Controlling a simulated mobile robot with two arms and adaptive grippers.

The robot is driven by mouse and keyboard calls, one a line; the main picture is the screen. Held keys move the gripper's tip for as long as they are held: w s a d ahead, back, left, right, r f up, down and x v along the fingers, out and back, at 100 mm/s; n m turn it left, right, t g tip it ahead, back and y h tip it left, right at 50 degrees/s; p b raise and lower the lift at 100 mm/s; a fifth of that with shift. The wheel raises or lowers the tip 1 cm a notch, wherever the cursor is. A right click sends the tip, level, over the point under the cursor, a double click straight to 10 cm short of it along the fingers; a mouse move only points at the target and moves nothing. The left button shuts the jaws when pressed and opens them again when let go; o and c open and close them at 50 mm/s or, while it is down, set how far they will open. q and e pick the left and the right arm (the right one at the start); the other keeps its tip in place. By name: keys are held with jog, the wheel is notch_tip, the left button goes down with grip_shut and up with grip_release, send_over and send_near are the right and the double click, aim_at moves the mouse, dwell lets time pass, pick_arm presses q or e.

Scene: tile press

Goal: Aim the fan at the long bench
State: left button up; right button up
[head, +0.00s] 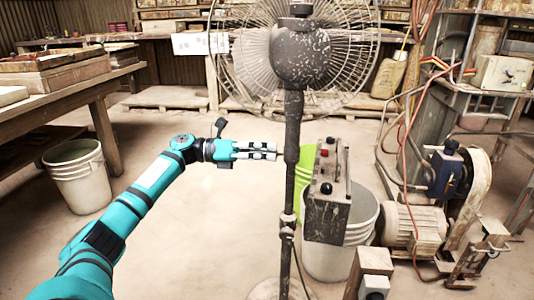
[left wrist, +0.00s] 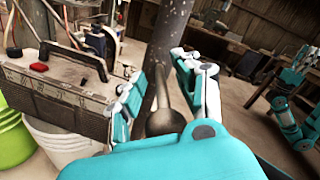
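The tall pedestal fan (head: 300,55) stands in front of me, its speckled dark motor housing toward me and its wire cage beyond. Its pole (head: 292,130) runs down to a base at the bottom edge. My left gripper (head: 276,151) is just left of the pole, pointing at it. In the left wrist view its fingers (left wrist: 165,90) are apart, with a grey ball-ended rod (left wrist: 165,122) between them and the pole (left wrist: 168,45) beyond; contact is unclear. A wooden bench (head: 60,107) stands at left. My right gripper (left wrist: 290,78) seems to show small at the right in the wrist view.
A grey control box (head: 328,195) with a red button is close right of the pole. A motor (head: 412,228) stands at right, another bucket (head: 80,178) at left.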

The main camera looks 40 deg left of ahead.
pick_arm(q)
jog(key=shift+a+f, duration=0.1)
jog(key=shift+a, duration=0.05)
jog(key=v, duration=1.1)
jog(key=shift+s+a, duration=0.25)
jog(key=shift+s, duration=0.1)
